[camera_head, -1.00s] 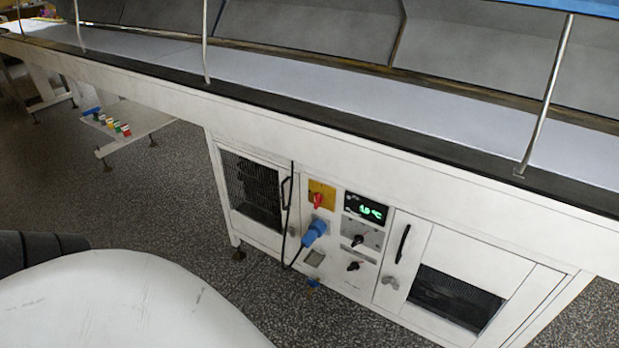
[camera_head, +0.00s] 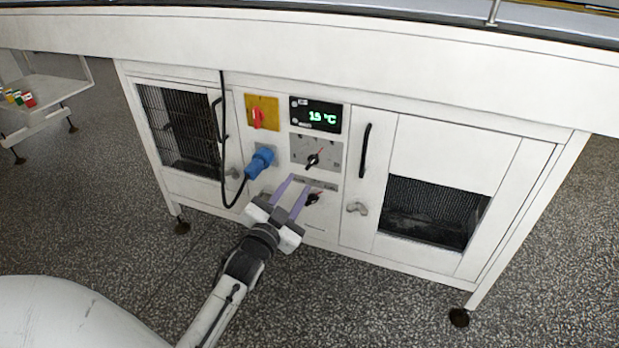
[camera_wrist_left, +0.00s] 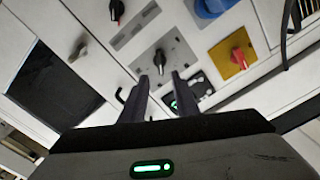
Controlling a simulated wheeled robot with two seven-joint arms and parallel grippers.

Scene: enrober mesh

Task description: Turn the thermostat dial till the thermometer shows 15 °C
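The thermometer display (camera_head: 316,116) glows green; its reading looks like 15 or 19 °C, and the last digit is hard to tell. Below it, a black dial (camera_head: 312,160) with a red mark sits on a grey scale plate (camera_head: 330,152). My left gripper (camera_head: 298,182) is open and empty, its fingers pointing up at the panel just below the dial. In the left wrist view the dial (camera_wrist_left: 160,58) shows beyond the gap between the fingertips (camera_wrist_left: 160,76), apart from them. The right finger partly hides the display there. My right gripper is out of view.
A second black knob (camera_head: 314,198) sits close to the right finger. A blue plug (camera_head: 260,161) with a black cable and a red switch (camera_head: 258,117) on yellow are to the left. A door handle (camera_head: 365,150) is to the right. The floor in front is clear.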

